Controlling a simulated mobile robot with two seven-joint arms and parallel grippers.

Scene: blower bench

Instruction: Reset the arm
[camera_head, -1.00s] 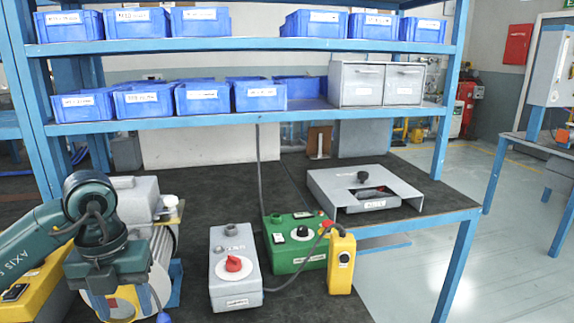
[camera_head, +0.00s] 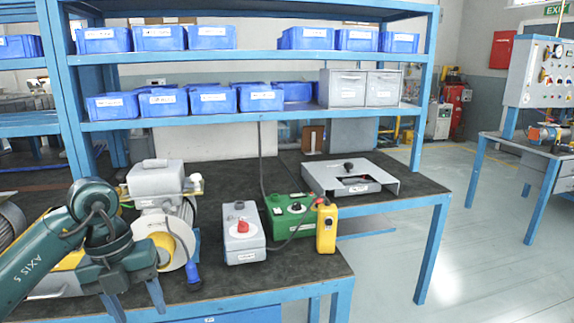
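My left arm comes in from the left, dark green with "AXIS 5" on it. My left gripper (camera_head: 134,304) points down at the front left of the bench, in front of the blower (camera_head: 160,215). Its two fingers are spread apart with nothing visible between them. The blower is a grey motor with a pale round disc and a yellow centre; my arm hides part of it. My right arm and gripper are not in view.
A grey box with a red knob (camera_head: 243,235), a green box (camera_head: 287,215) and a yellow pendant (camera_head: 326,228) stand mid-bench. A grey tray-like fixture (camera_head: 350,178) lies behind right. Shelves with blue bins (camera_head: 212,100) rise behind. A control panel (camera_head: 543,75) stands far right.

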